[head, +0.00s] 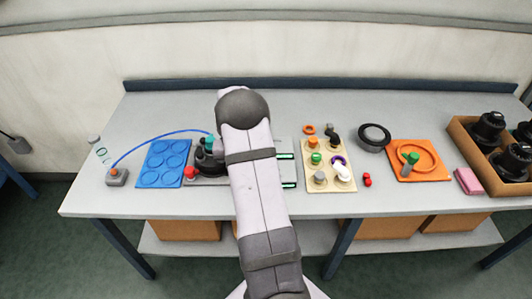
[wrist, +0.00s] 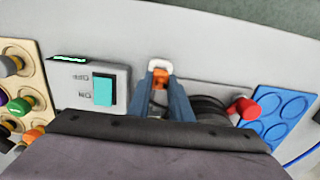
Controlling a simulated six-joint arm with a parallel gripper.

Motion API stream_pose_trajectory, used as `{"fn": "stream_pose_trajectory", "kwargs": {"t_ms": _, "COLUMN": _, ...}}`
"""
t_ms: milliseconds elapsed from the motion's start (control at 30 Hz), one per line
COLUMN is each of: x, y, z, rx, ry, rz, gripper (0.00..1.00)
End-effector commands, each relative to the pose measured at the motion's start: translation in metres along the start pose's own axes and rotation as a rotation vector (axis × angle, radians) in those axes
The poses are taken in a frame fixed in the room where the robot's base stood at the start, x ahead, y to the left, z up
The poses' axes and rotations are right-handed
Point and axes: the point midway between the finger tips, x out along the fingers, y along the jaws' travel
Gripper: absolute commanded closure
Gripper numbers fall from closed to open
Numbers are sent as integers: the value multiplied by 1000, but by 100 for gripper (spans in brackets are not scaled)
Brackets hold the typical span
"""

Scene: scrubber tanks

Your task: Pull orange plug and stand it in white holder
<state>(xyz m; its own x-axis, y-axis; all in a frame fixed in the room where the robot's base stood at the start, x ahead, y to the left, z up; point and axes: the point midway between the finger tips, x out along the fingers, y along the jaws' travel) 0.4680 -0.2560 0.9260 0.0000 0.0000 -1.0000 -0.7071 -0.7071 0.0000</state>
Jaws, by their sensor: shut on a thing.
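In the wrist view my gripper (wrist: 161,86) is shut on a small orange plug (wrist: 160,77) held between its two blue-grey fingertips. A white loop-shaped piece (wrist: 160,65), which looks like the white holder, shows right at the fingertips, just beyond the plug. I cannot tell whether the plug sits in it or is in front of it. The grey panel with a teal switch (wrist: 103,90) lies to the left of the fingers. In the head view my arm hides the gripper, the plug and the white piece.
A red knob (wrist: 243,108) and a blue tray (head: 164,165) lie beside the dark fitting (head: 207,158). A beige board (head: 343,178) with coloured knobs stands right of my arm. An orange mat (head: 428,173) and brown crate (head: 462,142) are farther right.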

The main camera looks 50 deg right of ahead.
Motion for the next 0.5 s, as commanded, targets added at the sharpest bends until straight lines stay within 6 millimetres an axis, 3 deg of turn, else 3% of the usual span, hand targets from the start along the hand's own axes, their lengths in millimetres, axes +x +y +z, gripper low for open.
{"fn": "stream_pose_trajectory", "kwargs": {"t_ms": 500, "x": 17, "y": 0, "z": 0, "rx": 0, "ry": 1, "rz": 0, "gripper": 100}}
